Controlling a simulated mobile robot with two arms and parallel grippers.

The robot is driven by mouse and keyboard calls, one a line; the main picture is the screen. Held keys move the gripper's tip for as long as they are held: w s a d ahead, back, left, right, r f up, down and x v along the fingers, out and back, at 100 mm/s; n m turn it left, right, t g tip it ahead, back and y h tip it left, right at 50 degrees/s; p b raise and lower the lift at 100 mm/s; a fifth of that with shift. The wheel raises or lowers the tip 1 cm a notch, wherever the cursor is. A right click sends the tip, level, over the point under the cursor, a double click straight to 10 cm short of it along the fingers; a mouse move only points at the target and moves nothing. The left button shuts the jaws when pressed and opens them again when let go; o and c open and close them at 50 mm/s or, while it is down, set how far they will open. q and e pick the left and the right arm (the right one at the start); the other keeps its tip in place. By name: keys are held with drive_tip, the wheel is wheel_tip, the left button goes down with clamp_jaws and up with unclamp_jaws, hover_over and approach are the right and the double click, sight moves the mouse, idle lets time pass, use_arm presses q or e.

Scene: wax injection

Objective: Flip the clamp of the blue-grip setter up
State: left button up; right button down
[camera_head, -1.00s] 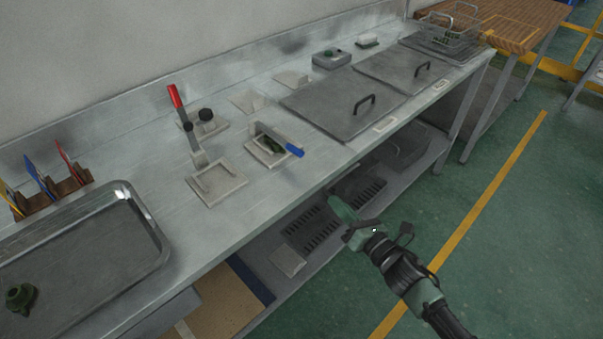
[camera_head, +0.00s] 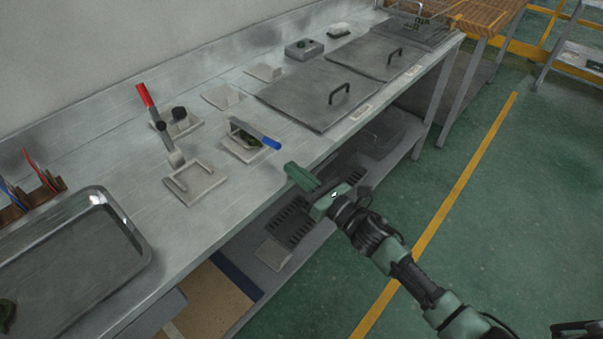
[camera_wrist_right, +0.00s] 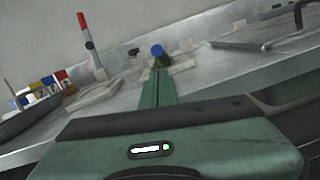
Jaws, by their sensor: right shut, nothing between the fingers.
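The blue-grip setter (camera_head: 240,152) sits on the steel bench. Its clamp lies low over a dark green piece, and its blue grip (camera_head: 271,144) sticks out toward the bench's front edge. My right gripper (camera_head: 289,168) is shut and empty, in front of and to the right of the blue grip in the head view, apart from it. In the right wrist view the shut green fingers (camera_wrist_right: 158,76) point toward the end of the blue grip (camera_wrist_right: 157,49), which shows just beyond their tips. The fingers partly hide the setter there.
A setter with an upright red handle (camera_head: 145,95) stands to the left. A steel tray (camera_head: 137,243) lies at the bench's near left. Flat lids with handles (camera_head: 320,97) cover the bench to the right. A lower shelf runs under the bench.

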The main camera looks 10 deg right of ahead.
sight(280, 166)
use_arm(q)
drive_tip(key=shift+r+p, duration=0.3)
drive_tip(key=shift+r, duration=0.15)
use_arm(e)
drive_tip(key=x, duration=0.5)
drive_tip(key=shift+w+a, duration=0.2)
use_arm(q)
drive_tip(key=shift+r, duration=0.1)
